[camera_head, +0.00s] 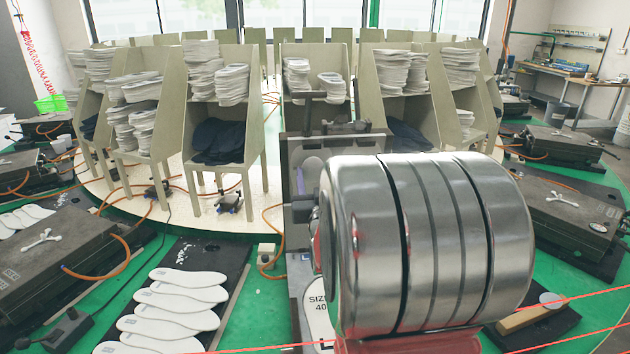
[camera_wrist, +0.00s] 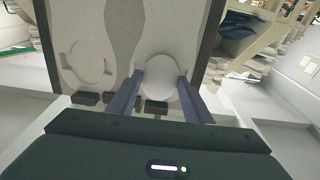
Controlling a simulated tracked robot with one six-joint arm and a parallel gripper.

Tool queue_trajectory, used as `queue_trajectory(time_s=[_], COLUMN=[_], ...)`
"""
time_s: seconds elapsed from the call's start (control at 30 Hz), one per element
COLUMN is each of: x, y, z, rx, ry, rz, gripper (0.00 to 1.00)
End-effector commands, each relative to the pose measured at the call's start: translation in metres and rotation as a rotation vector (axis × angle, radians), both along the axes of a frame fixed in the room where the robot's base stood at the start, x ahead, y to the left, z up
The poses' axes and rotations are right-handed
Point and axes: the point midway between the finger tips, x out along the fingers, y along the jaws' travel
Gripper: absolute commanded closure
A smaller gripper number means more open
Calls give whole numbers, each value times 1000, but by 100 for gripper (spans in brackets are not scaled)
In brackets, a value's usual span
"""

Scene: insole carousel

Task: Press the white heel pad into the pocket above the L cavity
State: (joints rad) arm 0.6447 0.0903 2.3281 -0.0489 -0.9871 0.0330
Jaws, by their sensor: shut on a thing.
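In the wrist view, my gripper (camera_wrist: 161,76) has its two dark blue fingers on either side of a round white heel pad (camera_wrist: 163,88), and is shut on it. The pad lies against, or just in front of, the pale inner face of the mould plate (camera_wrist: 110,35), at the right-hand sole shape. I cannot tell whether it is seated in the pocket behind it. The left-hand sole shape has a round empty pocket (camera_wrist: 89,62). In the head view, a lower mould part (camera_head: 319,312) marked "SIZE 40" and partly "L" shows below; my arm hides most of it and my gripper.
White insoles (camera_head: 175,310) lie on a black board at the lower left. Racks (camera_head: 256,130) of stacked insoles stand behind. Red lines cross the lower front.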

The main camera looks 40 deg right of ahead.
Motion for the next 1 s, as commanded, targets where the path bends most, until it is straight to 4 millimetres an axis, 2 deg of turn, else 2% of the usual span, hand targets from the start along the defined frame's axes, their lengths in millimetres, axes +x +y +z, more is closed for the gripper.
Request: queue_trajectory(time_s=[0.6, 1.0], x=[21, 24], y=[-14, -16], z=[3, 4], rx=[0, 0], ry=[0, 0], rz=[0, 0], gripper=[65, 65])
